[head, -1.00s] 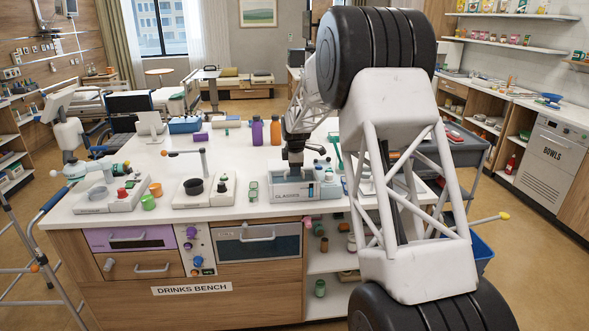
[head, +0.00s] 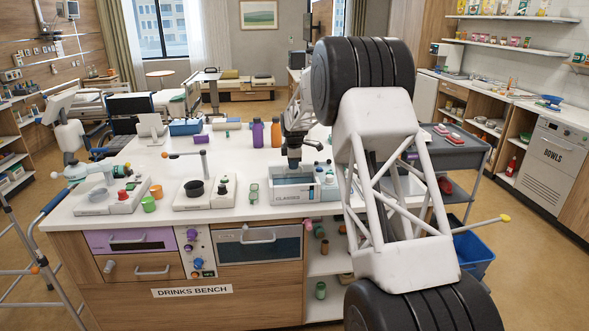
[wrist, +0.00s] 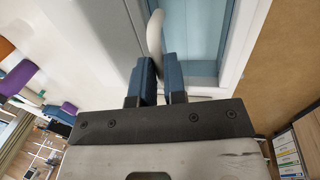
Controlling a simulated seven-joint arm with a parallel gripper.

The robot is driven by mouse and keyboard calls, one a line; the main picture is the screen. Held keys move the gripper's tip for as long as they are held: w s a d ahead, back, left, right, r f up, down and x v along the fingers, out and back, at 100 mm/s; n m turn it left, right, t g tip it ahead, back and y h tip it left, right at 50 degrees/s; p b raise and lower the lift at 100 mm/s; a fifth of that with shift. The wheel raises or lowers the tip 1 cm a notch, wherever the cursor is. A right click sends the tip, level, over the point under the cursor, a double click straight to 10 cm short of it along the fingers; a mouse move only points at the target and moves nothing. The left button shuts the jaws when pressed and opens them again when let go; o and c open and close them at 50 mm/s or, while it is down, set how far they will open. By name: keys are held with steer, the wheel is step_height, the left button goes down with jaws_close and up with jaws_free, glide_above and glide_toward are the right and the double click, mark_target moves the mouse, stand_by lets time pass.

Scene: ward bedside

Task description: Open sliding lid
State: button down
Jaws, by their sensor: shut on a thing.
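The box with the sliding lid (head: 293,197) stands on the bench near its front edge, with lettering on its front. Its light blue inside shows in the head view, so the lid is at least partly open. In the wrist view the blue opening (wrist: 203,30) lies right of a pale upright handle (wrist: 155,32). My gripper (head: 294,165) is over the back part of the box. In the wrist view its two blue fingers (wrist: 159,80) are shut on the handle. The lid panel itself is largely hidden by my gripper in the head view.
A device with a black bowl (head: 194,188) and a small green-framed item (head: 254,193) stand left of the box. Purple (head: 258,133) and orange bottles (head: 275,132) stand behind. A grey cart (head: 450,150) is at the right.

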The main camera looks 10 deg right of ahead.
steer(key=shift+w, duration=2.2)
steer(key=c, duration=1.2)
jaws_free()
steer(key=shift+o, duration=0.2)
step_height(320, 180, up, 8)
steer(key=s, duration=0.1)
steer(key=shift+s+f, duration=0.2)
steer(key=shift+s, duration=0.05)
